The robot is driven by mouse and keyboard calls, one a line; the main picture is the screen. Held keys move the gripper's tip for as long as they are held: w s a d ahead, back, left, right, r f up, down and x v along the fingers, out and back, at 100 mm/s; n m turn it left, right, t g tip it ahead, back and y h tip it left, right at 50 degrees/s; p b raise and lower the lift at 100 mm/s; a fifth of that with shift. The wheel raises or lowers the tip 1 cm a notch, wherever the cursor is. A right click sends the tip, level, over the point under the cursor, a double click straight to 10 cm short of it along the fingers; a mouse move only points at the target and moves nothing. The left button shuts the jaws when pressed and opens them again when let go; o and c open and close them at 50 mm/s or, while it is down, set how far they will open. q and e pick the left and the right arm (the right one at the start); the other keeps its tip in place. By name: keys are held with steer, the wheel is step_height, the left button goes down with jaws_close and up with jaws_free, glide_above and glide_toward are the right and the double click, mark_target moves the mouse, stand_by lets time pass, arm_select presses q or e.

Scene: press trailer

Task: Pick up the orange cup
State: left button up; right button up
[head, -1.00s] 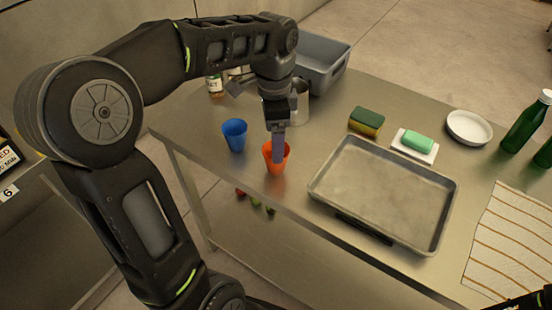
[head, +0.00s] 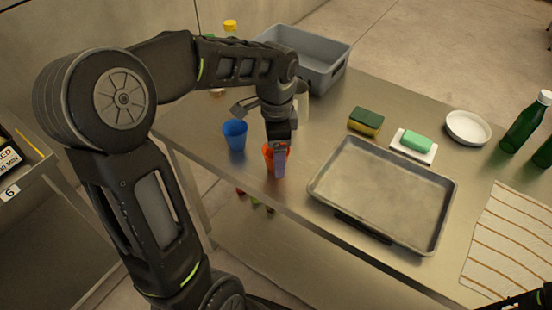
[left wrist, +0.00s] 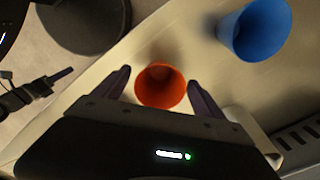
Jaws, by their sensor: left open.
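The orange cup (head: 268,154) stands upright on the steel table near its front edge, partly hidden by my left gripper (head: 278,172) in the head view. In the left wrist view the orange cup (left wrist: 161,87) shows its open mouth between the two spread fingers of my left gripper (left wrist: 158,80). A gap shows on each side, so the gripper is open and not closed on the cup. A dark part of my right arm (head: 528,301) shows at the lower right corner of the head view; its jaw state is unclear.
A blue cup (head: 235,134) stands close by on the left, also in the left wrist view (left wrist: 256,30). A metal tray (head: 314,186) lies to the right. A sponge (head: 366,121), soap dish (head: 428,155) and grey bin (head: 335,72) are farther back.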

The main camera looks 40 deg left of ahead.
arm_select(q)
steer(key=c, duration=1.3)
